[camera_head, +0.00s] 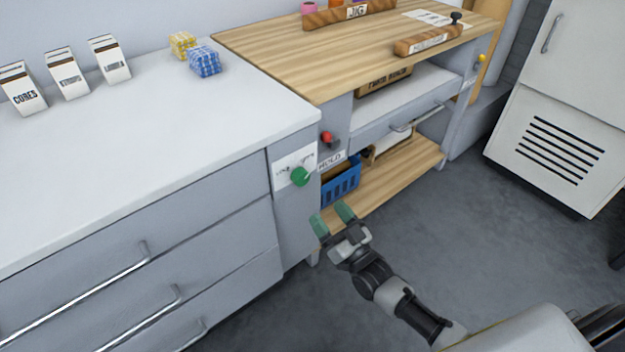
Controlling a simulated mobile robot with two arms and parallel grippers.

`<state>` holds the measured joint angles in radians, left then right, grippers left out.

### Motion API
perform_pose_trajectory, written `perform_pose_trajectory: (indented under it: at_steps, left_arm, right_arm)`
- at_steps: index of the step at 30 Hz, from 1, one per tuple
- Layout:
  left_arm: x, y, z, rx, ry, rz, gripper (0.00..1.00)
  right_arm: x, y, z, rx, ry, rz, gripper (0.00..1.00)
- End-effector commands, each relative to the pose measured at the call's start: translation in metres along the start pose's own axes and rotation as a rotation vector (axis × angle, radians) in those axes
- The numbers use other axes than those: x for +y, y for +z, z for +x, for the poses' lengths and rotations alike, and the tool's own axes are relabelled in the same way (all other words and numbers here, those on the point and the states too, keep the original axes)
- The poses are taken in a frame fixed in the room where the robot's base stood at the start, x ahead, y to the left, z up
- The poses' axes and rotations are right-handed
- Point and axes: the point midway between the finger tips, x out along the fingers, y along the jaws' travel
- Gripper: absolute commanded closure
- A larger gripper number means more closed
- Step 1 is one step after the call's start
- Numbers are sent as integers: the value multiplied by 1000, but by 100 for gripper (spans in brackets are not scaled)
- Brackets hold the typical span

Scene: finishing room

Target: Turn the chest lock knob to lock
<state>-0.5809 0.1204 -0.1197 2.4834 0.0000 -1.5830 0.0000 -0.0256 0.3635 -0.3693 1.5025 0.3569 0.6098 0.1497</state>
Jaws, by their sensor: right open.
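The chest (180,255) is a grey drawer unit with a white top, at the left and centre. Its lock knob (301,176) is green and round, on a white label plate (283,168) at the chest's right front corner. The print on the plate is too small to read fully. My right gripper (332,218) is open and empty, with greenish fingertips. It is below and to the right of the knob in the picture, apart from it. My left gripper is not in view.
A wooden-topped workbench (270,45) adjoins the chest on the right, with a red knob (326,138) above a HOLD label. A blue basket (341,187) sits on its lower shelf. Long drawer handles (140,312) stick out from the chest. Floor (460,235) to the right is clear.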

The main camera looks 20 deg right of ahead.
Motion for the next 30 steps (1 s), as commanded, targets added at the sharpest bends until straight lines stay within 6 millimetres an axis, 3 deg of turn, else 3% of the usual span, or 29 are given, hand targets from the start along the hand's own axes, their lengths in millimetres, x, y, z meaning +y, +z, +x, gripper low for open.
perform_pose_trajectory:
  at_steps: [15,28,30]
  left_arm:
    - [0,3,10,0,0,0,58]
    - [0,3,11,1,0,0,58]
    - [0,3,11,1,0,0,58]
  right_arm:
    - [0,1,88,-1,1,-1,32]
    - [0,1,100,-5,2,-1,32]
    - [0,1,99,-5,2,-1,39]
